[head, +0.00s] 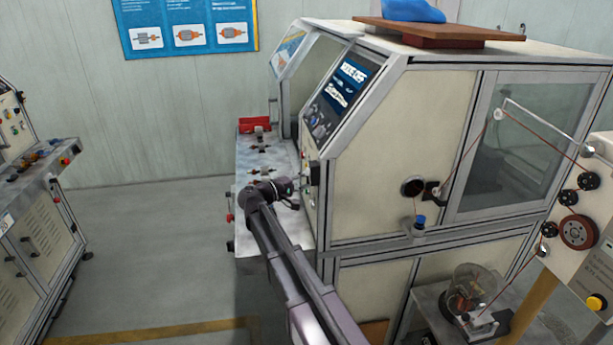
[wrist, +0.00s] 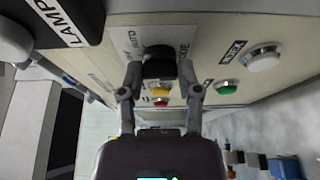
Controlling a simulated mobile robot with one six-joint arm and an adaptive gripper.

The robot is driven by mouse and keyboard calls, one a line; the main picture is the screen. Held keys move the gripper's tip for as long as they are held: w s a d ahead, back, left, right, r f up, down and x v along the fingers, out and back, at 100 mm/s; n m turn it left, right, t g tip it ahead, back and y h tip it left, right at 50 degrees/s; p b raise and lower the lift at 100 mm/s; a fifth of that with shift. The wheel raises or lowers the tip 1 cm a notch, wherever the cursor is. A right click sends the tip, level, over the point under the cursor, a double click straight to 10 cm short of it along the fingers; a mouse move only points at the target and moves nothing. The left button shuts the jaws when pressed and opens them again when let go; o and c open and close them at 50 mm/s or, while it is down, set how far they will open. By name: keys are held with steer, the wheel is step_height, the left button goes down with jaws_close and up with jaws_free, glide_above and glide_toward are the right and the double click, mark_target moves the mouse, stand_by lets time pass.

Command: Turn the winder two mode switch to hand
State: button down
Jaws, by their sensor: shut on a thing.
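The mode switch (wrist: 158,54) is a black rotary knob on a light label plate (wrist: 126,42) in the wrist view. The plate's lettering is turned sideways and only partly legible; "AUTO" seems to show beside the knob. My gripper (wrist: 160,74) has a finger on each side of the knob and is shut on it. The knob's pointer and exact setting are hidden. In the head view my gripper (head: 301,184) is at the front panel of the winding machine (head: 395,140), and the switch cannot be made out there.
In the wrist view, a yellow button (wrist: 160,91) sits just below the knob, between my fingers. A green button (wrist: 226,87) and a white button (wrist: 264,57) are to the right. In the head view, a worktable (head: 247,205) with several parts lies beside my gripper; open floor (head: 150,240) is left.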

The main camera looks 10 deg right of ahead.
steer(key=shift+w+r+n+g+y+p, duration=0.1)
steer(key=shift+n+g+y+p, duration=0.35)
steer(key=shift+n+p, duration=0.5)
steer(key=shift+s+r+n+g+y+p, duration=0.1)
steer(key=shift+n+g+y+p, duration=0.35)
steer(key=shift+n, duration=0.85)
steer(key=shift+w+r+n+g+y+p, duration=0.1)
steer(key=shift+n+g+y+p, duration=0.1)
steer(key=shift+n+g+p, duration=0.65)
steer(key=shift+f+n+t, duration=0.1)
steer(key=shift+n+t, duration=0.15)
steer(key=shift+n, duration=0.15)
steer(key=shift+c, duration=1.5)
jaws_free()
